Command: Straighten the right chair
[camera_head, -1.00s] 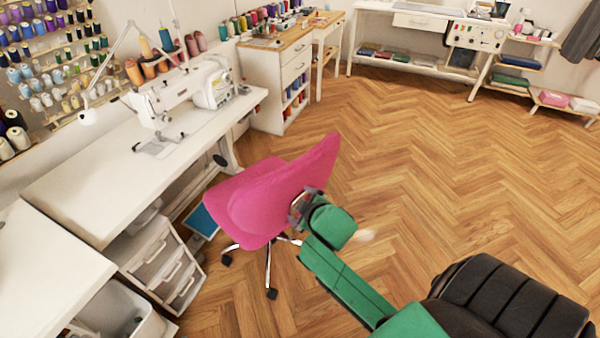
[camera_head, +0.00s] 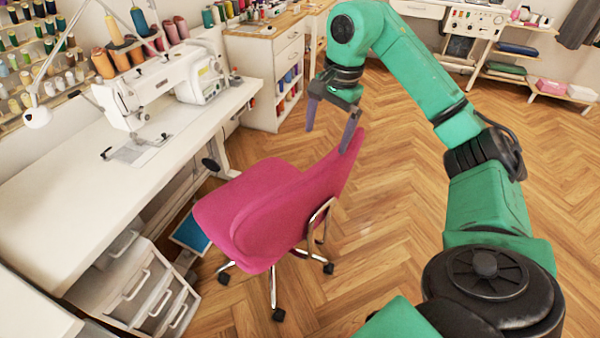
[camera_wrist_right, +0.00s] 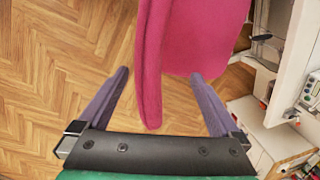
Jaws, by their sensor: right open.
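The pink chair (camera_head: 268,212) stands on the floor in front of the sewing table, turned at an angle to it. Its seat (camera_head: 240,190) points toward the table and its backrest (camera_head: 330,180) leans to the right. My right gripper (camera_head: 330,138) is open above the top of the backrest, its fingers pointing down. In the right wrist view the backrest (camera_wrist_right: 150,70) shows between the two open fingers (camera_wrist_right: 165,90), apparently without either finger closed on it. My left gripper is not in view.
The white sewing table (camera_head: 60,220) with a sewing machine (camera_head: 160,85) stands left of the chair. White drawers (camera_head: 150,300) stand below it. A white cabinet (camera_head: 265,75) stands behind. The wooden floor to the right is open.

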